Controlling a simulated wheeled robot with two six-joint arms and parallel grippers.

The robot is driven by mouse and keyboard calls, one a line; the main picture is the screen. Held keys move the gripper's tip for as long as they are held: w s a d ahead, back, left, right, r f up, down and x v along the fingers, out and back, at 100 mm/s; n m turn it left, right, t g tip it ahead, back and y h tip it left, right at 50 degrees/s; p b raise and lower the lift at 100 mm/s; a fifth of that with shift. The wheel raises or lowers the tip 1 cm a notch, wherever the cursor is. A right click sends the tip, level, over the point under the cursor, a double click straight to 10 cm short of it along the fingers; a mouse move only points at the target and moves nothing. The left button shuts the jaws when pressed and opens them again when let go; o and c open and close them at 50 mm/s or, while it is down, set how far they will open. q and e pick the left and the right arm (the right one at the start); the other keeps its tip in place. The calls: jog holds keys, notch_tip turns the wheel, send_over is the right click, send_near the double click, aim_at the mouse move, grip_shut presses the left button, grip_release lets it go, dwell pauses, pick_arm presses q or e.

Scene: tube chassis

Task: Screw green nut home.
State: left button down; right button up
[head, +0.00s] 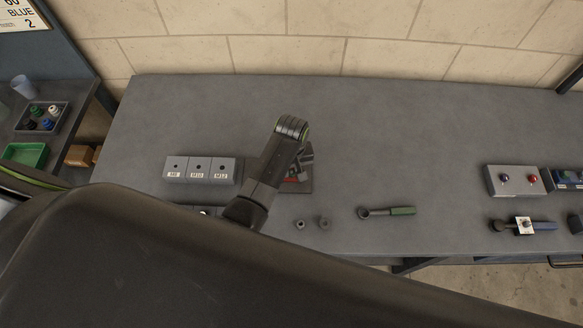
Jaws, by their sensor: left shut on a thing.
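My left gripper (304,160) is over a small dark base plate with some red on it (296,187), near the middle of the bench. My own wrist covers much of the gripper. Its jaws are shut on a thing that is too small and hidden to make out. I cannot pick out a green nut anywhere in view. Two small grey nut-like pieces (299,224) lie on the bench in front of the plate. My right gripper is not in view.
Grey blocks labelled M8, M10 and M12 (200,170) stand left of the gripper. A grey box with blue and red knobs (515,181) stands far right. The bench's back is clear. A side table holds a green tray (25,154).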

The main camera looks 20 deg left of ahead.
pick_arm(q)
jog(key=shift+w, duration=0.1)
jog(key=m, duration=0.3)
jog(key=c, duration=1.2)
grip_release()
jog(key=shift+c, duration=0.2)
